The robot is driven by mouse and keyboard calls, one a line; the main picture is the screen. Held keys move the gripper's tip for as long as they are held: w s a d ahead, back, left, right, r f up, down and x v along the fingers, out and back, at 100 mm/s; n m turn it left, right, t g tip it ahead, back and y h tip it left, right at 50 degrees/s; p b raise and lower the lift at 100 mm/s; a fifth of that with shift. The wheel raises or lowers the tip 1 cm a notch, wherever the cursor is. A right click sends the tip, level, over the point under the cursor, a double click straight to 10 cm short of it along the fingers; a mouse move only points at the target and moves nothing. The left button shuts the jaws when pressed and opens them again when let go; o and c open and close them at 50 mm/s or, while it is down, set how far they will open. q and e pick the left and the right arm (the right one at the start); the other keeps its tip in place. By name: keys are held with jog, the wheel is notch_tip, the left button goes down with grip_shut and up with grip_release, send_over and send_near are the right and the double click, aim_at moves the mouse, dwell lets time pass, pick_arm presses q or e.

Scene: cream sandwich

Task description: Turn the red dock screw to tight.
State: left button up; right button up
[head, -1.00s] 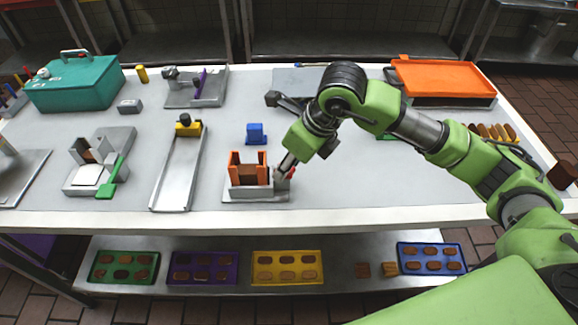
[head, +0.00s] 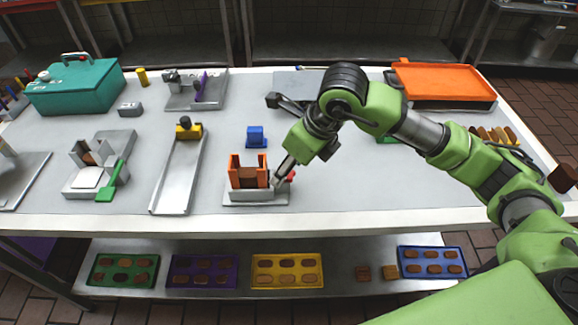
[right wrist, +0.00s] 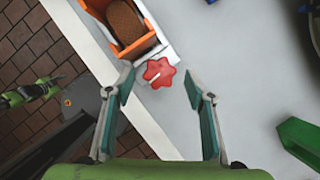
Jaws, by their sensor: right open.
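The red dock screw (right wrist: 158,72) is a star-shaped knob with a pale line across its face, at the end of the dock (head: 240,197). In the head view the red screw (head: 291,176) shows at the dock's right side, partly behind my gripper. The dock carries orange walls (head: 234,168) with a brown biscuit (right wrist: 126,22) between them. My right gripper (right wrist: 160,92) is open, its two fingers spread on either side of the knob in the right wrist view; I cannot tell whether they touch it. My left gripper is not in view.
A blue block (head: 256,136) stands behind the dock. A metal slide (head: 180,175) lies to the left. A green object (right wrist: 300,143) sits at the right of the wrist view. The table's front edge (head: 330,216) is close to the dock.

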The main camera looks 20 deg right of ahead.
jog(key=v, duration=1.1)
jog(key=shift+r, duration=0.3)
jog(key=shift+s+d, duration=0.1)
jog(key=shift+s, duration=0.1)
